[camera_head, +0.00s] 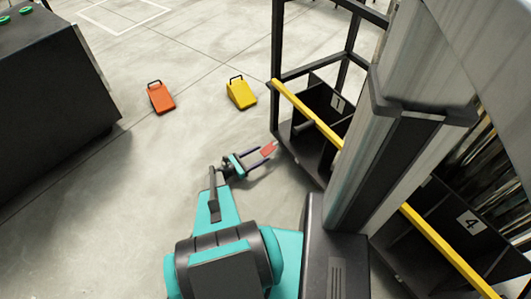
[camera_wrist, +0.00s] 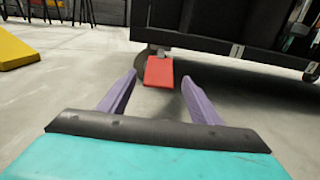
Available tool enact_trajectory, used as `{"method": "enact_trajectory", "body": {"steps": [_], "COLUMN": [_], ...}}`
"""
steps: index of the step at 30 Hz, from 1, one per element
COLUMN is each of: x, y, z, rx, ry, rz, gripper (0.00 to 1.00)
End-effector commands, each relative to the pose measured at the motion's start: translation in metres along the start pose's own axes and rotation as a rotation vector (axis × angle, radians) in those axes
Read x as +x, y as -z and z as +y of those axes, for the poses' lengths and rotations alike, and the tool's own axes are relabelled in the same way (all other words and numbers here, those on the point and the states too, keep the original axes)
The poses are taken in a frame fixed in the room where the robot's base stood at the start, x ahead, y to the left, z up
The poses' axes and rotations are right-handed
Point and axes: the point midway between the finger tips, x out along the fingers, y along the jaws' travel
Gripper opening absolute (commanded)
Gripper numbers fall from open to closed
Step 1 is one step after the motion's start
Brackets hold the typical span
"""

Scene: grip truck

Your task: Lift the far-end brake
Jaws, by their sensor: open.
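The brake is a red pedal (camera_head: 267,149) low at the near corner of the dark truck (camera_head: 316,140). In the wrist view the red pedal (camera_wrist: 158,72) hangs tilted below the truck's edge, beside a dark wheel (camera_wrist: 140,62). My gripper (camera_head: 269,154) is open and low over the floor, pointing at the pedal. In the wrist view the pedal appears between the two purple fingertips of my gripper (camera_wrist: 159,78), with nothing gripped. I cannot tell whether the fingers reach beside the pedal or stop short of it.
An orange wedge (camera_head: 161,97) and a yellow wedge (camera_head: 241,94) with handles lie on the floor. A dark cabinet (camera_head: 50,85) stands at the left. The truck has yellow rails (camera_head: 300,107) and panels numbered 1 and 4. The floor left of my gripper is clear.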

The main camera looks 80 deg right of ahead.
Motion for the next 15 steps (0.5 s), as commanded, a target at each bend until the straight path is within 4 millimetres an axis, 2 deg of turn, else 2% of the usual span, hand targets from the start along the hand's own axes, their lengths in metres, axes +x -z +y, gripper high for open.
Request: {"method": "enact_trajectory", "body": {"steps": [6,15], "x": [0.026,0.04], "y": [0.001,0.0], "z": [0.0,0.0], "rx": [0.001,0.0], "ry": [0.002,0.0], "rz": [0.0,0.0], "gripper": [0.58,0.58]}}
